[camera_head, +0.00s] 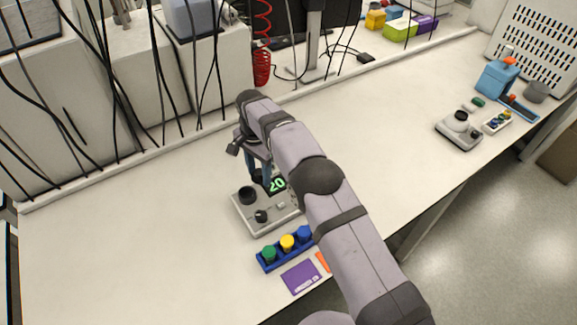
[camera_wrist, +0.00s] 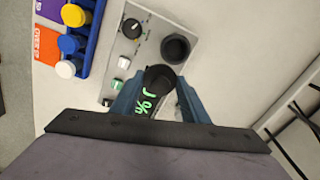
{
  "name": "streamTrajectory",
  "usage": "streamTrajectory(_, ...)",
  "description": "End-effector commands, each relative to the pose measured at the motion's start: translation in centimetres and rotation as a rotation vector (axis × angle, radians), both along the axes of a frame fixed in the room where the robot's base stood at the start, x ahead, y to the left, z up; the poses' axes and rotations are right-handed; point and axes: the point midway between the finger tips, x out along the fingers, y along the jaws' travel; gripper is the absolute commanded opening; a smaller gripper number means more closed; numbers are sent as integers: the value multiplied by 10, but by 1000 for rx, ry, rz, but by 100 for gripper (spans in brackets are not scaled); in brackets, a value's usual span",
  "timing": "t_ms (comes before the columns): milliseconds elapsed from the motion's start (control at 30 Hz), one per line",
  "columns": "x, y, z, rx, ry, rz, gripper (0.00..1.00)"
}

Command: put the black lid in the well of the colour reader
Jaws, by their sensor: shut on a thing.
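The colour reader (camera_head: 273,222) is a flat grey box with a knob, small buttons and a lit green display (camera_head: 277,184). Its well (camera_wrist: 176,47) is a round black collar with a dark inside; it also shows in the head view (camera_head: 247,194). My gripper (camera_wrist: 158,100) is shut on the black lid (camera_wrist: 160,76), a short black cylinder. In the wrist view the lid is beside the well, over the display side of the reader. In the head view my gripper (camera_head: 260,180) is above the reader's back edge, and the lid is mostly hidden by the fingers.
A blue rack (camera_head: 266,264) with green, yellow and blue capped vials stands in front of the reader. A purple card (camera_head: 301,277) and an orange card (camera_head: 323,261) lie near the bench edge. White reactor boxes and hanging black cables line the back. The bench at left is clear.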

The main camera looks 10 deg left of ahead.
Motion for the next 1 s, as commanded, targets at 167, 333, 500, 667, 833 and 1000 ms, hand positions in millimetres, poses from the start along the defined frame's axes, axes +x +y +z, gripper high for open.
streamTrajectory(167, -15, 29, 2, 1, -1, 57, 20)
streamTrajectory(333, -22, 40, 1, 1, -1, 79, 20)
streamTrajectory(500, -23, 42, 0, 1, -1, 83, 20)
streamTrajectory(667, -23, 41, -4, 1, -1, 82, 20)
streamTrajectory(833, -23, 41, -14, 1, -1, 82, 20)
streamTrajectory(1000, -22, 41, -25, 1, -2, 82, 20)
